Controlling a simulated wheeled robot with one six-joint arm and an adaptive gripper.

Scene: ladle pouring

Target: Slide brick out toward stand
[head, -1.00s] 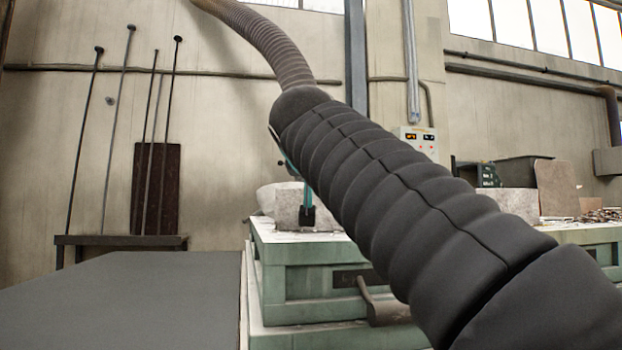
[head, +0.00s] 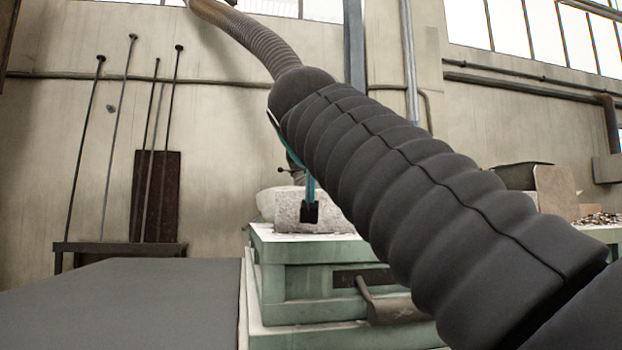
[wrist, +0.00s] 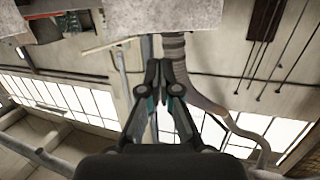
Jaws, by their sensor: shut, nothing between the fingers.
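A pale grey, rough brick (head: 289,212) lies on the white-dusted top of a green stepped block (head: 312,252). Its right part is hidden behind my dark sleeved arm. My gripper (head: 310,212) shows as a teal finger with a black tip in front of the brick's near face; I cannot tell whether it touches. In the wrist view my gripper (wrist: 158,68) has its fingers together and empty, and the brick (wrist: 175,14) fills the top edge just beyond the tips. Which thing is the stand is unclear; a dark low bench (head: 118,249) with upright rods is at left.
A pale rounded bowl (head: 266,203) sits behind the brick. A handle (head: 382,303) sticks out from the green block's front. A wide grey flat surface (head: 125,305) lies clear to the left. A dark bin and board (head: 553,190) are at right.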

